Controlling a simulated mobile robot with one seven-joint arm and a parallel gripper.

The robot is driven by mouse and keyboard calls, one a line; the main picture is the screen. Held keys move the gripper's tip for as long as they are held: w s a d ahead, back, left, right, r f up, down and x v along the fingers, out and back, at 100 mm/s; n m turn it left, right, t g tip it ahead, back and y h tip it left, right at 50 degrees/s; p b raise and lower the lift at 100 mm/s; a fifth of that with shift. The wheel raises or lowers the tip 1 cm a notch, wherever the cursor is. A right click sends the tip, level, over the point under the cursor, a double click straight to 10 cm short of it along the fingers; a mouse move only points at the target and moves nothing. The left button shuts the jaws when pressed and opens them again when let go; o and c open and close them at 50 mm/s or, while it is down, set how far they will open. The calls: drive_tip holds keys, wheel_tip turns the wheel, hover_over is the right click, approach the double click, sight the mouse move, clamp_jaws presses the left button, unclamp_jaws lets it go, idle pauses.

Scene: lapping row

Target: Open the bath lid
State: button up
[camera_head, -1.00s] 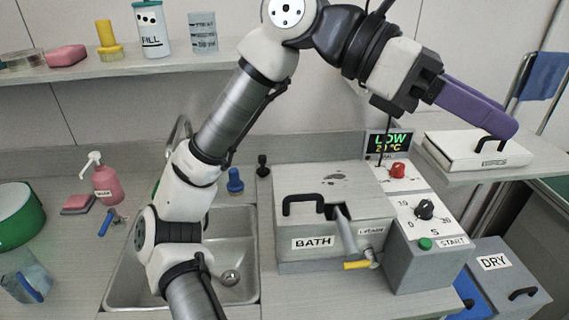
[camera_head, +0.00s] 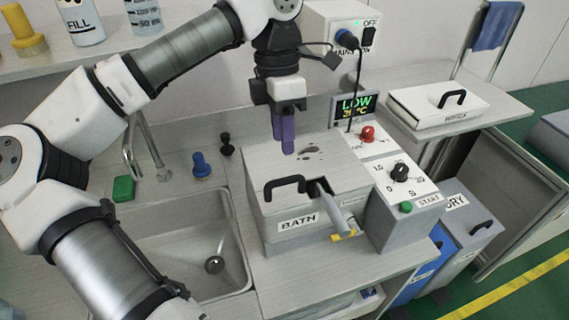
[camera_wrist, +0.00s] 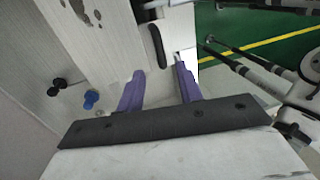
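The bath is a grey box labelled BATH (camera_head: 297,224) beside the sink, with a flat pale lid (camera_head: 262,165) on top that looks closed. A black bar handle (camera_head: 284,186) stands at the lid's front left; a dark handle-like bar also shows in the wrist view (camera_wrist: 157,45). A grey lever with a yellow end (camera_head: 343,236) sticks out in front of the bath. My gripper (camera_head: 284,147) points down with purple fingers over the back part of the lid, behind the handle. The wrist view shows the fingers (camera_wrist: 158,90) apart with nothing held. I cannot tell their exact height above the lid.
The control box with a red knob (camera_head: 367,134), black dial (camera_head: 399,172) and green button (camera_head: 405,207) adjoins the bath's right. The sink (camera_head: 192,240) is left. A black cable hangs behind. A white lidded box (camera_head: 437,105) sits on the right shelf.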

drive_tip(key=f, duration=0.2)
drive_tip(key=s+f+p, duration=0.1)
drive_tip(key=f, duration=0.4)
drive_tip(key=shift+s+d+f, duration=0.2)
drive_tip(key=shift+d+f, duration=0.05)
drive_tip(key=shift+f, duration=0.1)
drive_tip(key=shift+c, duration=0.4)
clamp_jaws()
